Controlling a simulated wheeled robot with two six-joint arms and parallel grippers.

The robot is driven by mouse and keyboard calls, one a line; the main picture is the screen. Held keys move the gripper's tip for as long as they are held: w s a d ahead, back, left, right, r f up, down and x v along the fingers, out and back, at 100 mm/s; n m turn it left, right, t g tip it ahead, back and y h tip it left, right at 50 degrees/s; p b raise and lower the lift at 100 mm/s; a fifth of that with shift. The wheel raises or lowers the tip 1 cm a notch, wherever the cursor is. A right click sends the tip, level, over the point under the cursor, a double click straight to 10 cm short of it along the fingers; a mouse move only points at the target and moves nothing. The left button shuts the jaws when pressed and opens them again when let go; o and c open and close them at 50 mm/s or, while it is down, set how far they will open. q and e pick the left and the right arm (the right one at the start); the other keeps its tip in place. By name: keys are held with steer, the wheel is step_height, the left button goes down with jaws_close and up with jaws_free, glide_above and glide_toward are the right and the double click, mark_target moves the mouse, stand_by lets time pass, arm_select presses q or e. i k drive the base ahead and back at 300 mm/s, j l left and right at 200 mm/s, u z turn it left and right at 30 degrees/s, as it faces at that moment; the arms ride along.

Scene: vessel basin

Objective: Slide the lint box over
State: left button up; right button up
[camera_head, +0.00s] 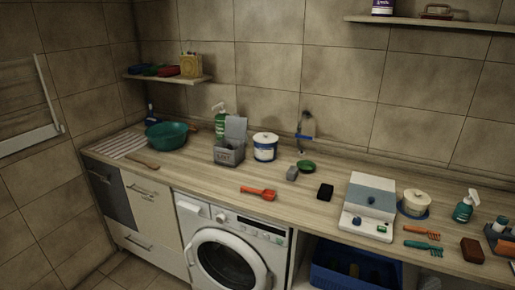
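A grey box (229,155) with lettering on its front that seems to read "LINT" stands on the wooden counter, above the left part of the washing machine. A lighter grey flap or lid (236,130) stands upright at its back, so the box looks open at the top. A green spray bottle (219,120) stands just behind it on the left, partly hidden. Neither of my grippers is in view.
A green bowl (167,135) stands left of the box, and a white tub with a blue band (265,148) stands close on its right. A red scoop (258,193) lies in front. The counter (205,178) directly before the box is clear. A white-and-blue appliance (368,204) stands further right.

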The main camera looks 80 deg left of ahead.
mark_target(222, 156)
steer(key=u, duration=3.05)
